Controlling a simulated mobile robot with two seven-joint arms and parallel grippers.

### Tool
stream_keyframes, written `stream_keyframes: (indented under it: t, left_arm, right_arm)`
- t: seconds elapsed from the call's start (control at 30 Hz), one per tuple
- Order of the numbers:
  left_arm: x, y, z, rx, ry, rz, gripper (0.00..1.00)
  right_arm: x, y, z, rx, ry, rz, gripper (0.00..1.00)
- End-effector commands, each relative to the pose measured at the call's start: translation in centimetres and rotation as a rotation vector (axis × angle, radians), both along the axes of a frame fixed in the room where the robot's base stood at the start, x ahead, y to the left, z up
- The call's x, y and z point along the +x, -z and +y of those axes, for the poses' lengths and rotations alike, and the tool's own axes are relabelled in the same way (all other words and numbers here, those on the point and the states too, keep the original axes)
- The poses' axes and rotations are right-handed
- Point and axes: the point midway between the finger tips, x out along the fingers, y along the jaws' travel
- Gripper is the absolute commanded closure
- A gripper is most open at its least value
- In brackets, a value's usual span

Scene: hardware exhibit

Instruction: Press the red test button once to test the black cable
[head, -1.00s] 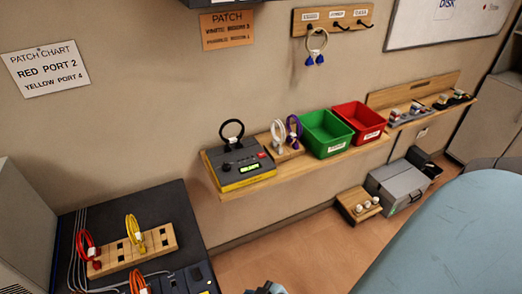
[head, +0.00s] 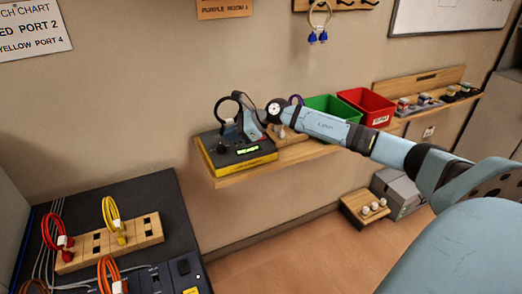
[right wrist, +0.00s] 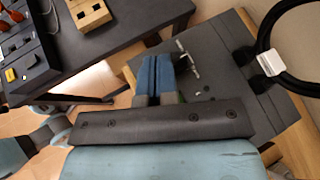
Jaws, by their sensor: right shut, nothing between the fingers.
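The tester (head: 240,160), a dark box with a yellow front edge and a lit green display, sits at the left end of the wall shelf. The black cable (head: 219,103) stands on it as a loop; in the right wrist view the loop (right wrist: 257,35) with its white tag is at the upper right. My right gripper (head: 250,128) is over the tester's right part, beside the loop. In the right wrist view its blue fingers (right wrist: 157,75) are shut and empty, over the grey casing. The red button is hidden now; contact cannot be told. My left gripper does not show.
Green (head: 319,104) and red (head: 368,107) bins stand farther right on the shelf (head: 225,180). A purple cable is partly hidden behind my right arm. A dark table at lower left holds a wooden port block (head: 147,229) with red and yellow cables.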

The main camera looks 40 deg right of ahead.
Motion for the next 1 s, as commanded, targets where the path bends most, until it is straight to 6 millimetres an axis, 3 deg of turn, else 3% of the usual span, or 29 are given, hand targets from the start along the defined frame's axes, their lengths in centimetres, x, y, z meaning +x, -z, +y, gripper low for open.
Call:
stream_keyframes:
  t: [0.03,0.1,0.2,0.3,0.47,0.8,1.0]
  left_arm:
    - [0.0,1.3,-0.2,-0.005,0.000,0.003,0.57]
    - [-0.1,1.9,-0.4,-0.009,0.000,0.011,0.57]
    - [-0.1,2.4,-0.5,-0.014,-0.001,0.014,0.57]
    - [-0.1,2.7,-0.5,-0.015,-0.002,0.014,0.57]
    - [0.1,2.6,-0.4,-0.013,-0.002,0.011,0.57]
    - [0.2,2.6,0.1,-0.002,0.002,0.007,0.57]
    - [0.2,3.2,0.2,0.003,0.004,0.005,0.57]
  right_arm:
    - [0.6,-0.6,-2.9,-0.118,-0.007,-0.032,1.00]
    - [1.0,-1.9,-6.2,-0.259,-0.018,-0.057,1.00]
    - [1.1,-3.4,-9.8,-0.405,-0.024,-0.073,1.00]
    - [1.0,-4.5,-12.0,-0.491,-0.025,-0.079,1.00]
    - [0.9,-5.1,-13.4,-0.543,-0.026,-0.078,1.00]
    - [0.9,-5.0,-13.3,-0.540,-0.026,-0.079,1.00]
    - [0.9,-4.0,-13.3,-0.539,-0.025,-0.079,1.00]
